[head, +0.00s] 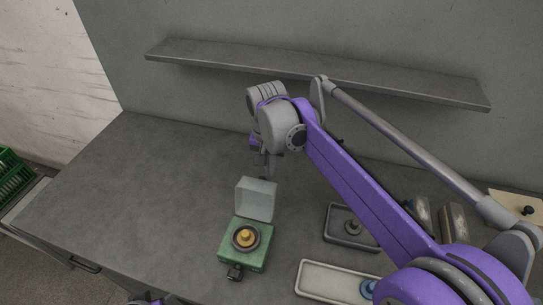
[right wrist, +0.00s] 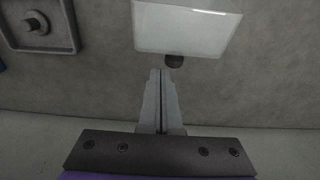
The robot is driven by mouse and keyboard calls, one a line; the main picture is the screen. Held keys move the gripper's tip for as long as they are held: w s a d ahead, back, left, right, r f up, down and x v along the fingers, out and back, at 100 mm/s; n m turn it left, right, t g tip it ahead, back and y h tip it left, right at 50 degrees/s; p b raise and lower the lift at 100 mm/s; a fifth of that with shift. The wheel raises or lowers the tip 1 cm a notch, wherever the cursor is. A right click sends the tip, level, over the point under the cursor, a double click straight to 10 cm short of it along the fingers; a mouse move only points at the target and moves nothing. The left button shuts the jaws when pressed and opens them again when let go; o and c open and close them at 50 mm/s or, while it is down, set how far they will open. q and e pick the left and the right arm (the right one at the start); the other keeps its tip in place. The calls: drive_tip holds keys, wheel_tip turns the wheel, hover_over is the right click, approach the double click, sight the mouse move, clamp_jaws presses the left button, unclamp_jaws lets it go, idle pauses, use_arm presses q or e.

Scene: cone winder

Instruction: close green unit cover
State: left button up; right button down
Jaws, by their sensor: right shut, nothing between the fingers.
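The green unit (head: 237,257) stands on the grey bench, with a round dark ring and a yellow-orange centre on top. Its pale, see-through cover (head: 256,198) stands up open at the unit's far edge. My right gripper (head: 265,170) is just behind the raised cover, shut and empty, pointing down. In the right wrist view, the shut fingers (right wrist: 160,74) point at the cover (right wrist: 186,28), close to a small dark knob (right wrist: 174,61) on its edge. I cannot tell whether they touch.
A dark square tray (head: 333,236) with a knob part and a long pale tray (head: 318,281) lie right of the unit. Metal cylinders (head: 455,222) stand farther right. A shelf (head: 310,73) is on the back wall. The bench's left side is clear.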

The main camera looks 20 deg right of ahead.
drive_tip(key=shift+s+a+r, duration=0.2)
drive_tip(key=shift+s+a, duration=0.25)
drive_tip(key=shift+s, duration=0.2)
drive_tip(key=shift+s+a+r+t, duration=0.25)
drive_tip(key=shift+s+r+t, duration=0.05)
drive_tip(key=shift+s+t, duration=0.1)
